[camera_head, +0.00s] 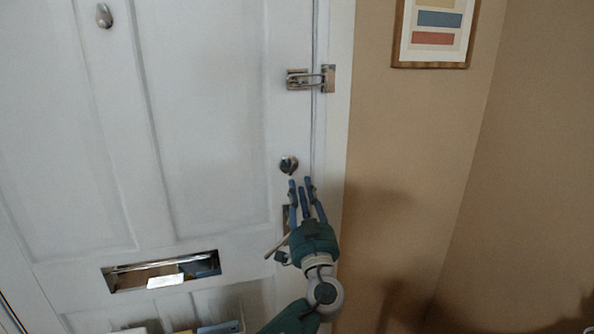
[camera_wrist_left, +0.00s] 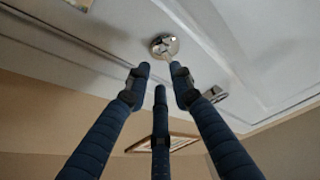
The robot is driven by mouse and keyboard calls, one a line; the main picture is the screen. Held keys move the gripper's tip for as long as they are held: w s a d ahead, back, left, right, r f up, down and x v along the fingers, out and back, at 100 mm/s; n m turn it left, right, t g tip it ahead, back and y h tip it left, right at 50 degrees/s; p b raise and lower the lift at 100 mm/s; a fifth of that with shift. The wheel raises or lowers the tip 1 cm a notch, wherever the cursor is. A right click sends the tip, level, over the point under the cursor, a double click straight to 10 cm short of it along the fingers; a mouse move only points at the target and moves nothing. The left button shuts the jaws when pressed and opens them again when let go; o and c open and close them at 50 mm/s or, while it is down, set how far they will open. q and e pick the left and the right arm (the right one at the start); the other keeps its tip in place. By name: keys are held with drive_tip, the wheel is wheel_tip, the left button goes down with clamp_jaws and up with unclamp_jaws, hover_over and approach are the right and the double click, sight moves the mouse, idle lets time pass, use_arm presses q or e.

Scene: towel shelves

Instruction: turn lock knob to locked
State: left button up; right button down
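The lock knob (camera_head: 289,165) is a small round shiny metal piece on the white door (camera_head: 205,120), near its right edge. It also shows in the left wrist view (camera_wrist_left: 164,46), just beyond my fingertips. Whether it stands at locked or unlocked, I cannot tell. My left gripper (camera_head: 306,187) is just below the knob in the head view, its blue fingers pointing up at it. In the left wrist view the fingers (camera_wrist_left: 160,74) are spread apart with nothing between them, and the knob lies ahead of the gap. My right gripper is not in view.
A metal handle, partly hidden by my gripper, lies below the knob. A mail slot (camera_head: 160,271) is at lower left. A framed picture (camera_head: 436,30) hangs on the tan wall at right.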

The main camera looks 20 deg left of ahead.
sight(293, 170)
use_arm(q)
drive_tip(key=x, duration=0.1)
drive_tip(key=p+x, duration=0.1)
drive_tip(key=x, duration=0.3)
drive_tip(key=shift+s+a+r+p, duration=0.3)
drive_tip(key=shift+s, duration=0.05)
drive_tip(key=shift+w+a+r, duration=0.2)
drive_tip(key=shift+w, duration=0.25)
drive_tip(key=shift+w+a, duration=0.1)
drive_tip(key=shift+a, duration=0.1)
drive_tip(key=shift+w, duration=0.1)
clamp_jaws()
